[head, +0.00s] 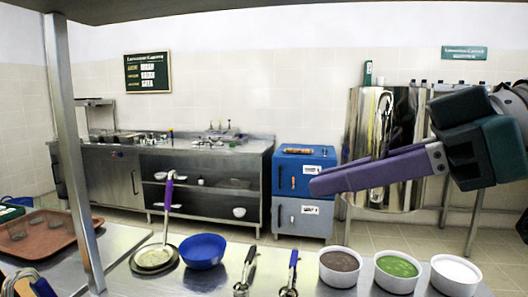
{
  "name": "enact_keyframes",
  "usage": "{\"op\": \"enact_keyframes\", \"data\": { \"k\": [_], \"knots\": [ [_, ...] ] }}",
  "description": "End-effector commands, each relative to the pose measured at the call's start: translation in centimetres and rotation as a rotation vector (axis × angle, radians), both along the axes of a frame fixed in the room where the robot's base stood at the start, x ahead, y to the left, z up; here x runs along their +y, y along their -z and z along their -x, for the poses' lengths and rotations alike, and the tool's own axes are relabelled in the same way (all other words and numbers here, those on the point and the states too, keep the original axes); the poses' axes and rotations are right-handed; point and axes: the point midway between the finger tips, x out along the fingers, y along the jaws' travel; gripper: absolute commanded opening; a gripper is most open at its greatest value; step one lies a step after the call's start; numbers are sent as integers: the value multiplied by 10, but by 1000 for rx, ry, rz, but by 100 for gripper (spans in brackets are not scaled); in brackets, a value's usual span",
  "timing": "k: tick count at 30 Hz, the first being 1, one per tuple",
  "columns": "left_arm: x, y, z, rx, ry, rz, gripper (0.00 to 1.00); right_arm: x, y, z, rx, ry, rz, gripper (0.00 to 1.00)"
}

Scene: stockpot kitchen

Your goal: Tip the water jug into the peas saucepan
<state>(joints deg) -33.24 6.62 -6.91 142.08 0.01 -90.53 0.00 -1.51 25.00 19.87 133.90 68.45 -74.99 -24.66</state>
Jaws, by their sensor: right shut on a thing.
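My right gripper (468,140) comes in from the right, high above the counter. A long purple bar (370,174) with a grey end reaches left from its dark jaw parts. I cannot tell whether this bar is a finger or part of what is held. The gripper is shut, but I cannot make out the thing in it. No water jug shows clearly. Below stand three round white-walled vessels; the middle one holds something green (398,268), possibly the peas. It is upright. My left gripper is not in view.
The green vessel stands between a brown-filled one (339,269) and a white-filled one (455,277). Further left are blue- and dark-handled utensils, a blue bowl (202,252), a purple-handled pan or skimmer (155,258) and a brown tray (45,240). A large shiny pot (410,140) stands behind.

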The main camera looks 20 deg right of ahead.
Motion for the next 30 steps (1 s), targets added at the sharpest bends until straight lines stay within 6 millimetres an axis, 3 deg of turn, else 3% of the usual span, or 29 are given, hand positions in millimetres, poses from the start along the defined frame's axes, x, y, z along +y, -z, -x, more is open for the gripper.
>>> {"op": "enact_keyframes", "data": {
  "k": [5,11,14,18,24,30],
  "knots": [
    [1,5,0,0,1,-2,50,-1,47,-34,1,171,-3,0],
    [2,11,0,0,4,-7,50,15,128,-68,1,388,2,0],
    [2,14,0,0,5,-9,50,36,164,-77,-1,455,6,0],
    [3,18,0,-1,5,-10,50,82,201,-81,-8,479,8,0],
    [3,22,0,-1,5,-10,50,153,215,-74,-19,401,14,0],
    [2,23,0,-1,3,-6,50,191,215,-67,-22,334,20,0]
  ]
}}
